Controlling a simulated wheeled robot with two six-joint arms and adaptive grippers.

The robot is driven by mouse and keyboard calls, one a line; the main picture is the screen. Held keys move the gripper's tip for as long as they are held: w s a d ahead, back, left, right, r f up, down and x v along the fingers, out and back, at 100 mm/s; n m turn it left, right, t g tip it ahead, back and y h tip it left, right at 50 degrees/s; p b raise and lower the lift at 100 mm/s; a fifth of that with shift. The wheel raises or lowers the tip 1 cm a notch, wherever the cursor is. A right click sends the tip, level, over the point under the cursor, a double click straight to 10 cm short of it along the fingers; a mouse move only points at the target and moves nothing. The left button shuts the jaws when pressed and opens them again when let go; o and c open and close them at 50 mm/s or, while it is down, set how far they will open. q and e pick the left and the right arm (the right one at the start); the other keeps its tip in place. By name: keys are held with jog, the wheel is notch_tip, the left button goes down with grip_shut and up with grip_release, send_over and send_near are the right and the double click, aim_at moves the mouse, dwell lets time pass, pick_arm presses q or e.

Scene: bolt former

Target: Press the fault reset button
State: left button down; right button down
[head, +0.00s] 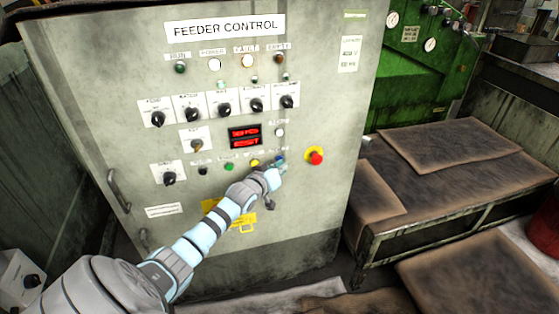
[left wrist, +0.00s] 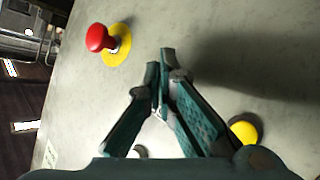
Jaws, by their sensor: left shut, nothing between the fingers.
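A grey control cabinet (head: 110,100) headed "FEEDER CONTROL" fills the middle of the head view. Its bottom button row has a black button (head: 203,171), a green button (head: 229,167), a yellow button (head: 254,163) and a blue button (head: 280,158). The small labels above them are too blurred to read. My left gripper (head: 279,172) is shut and empty, just below the blue button. In the left wrist view its fingertips (left wrist: 167,62) meet near the panel, between the red mushroom button (left wrist: 97,38) and the yellow button (left wrist: 244,130). Contact cannot be told. My right gripper is out of view.
The red mushroom button on its yellow ring (head: 315,156) sits just right of my left gripper. Lamps, several rotary knobs and a red display (head: 245,135) are above. A low metal table (head: 440,205) and a green machine (head: 420,75) stand at the right.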

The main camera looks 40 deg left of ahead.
pick_arm(q)
jog(key=shift+w+a, duration=0.15)
jog(key=shift+a, duration=0.05)
dwell(0.3)
jog(key=shift+s+d+p, duration=0.45)
jog(key=shift+d+p, duration=0.25)
jog(key=shift+p, duration=0.45)
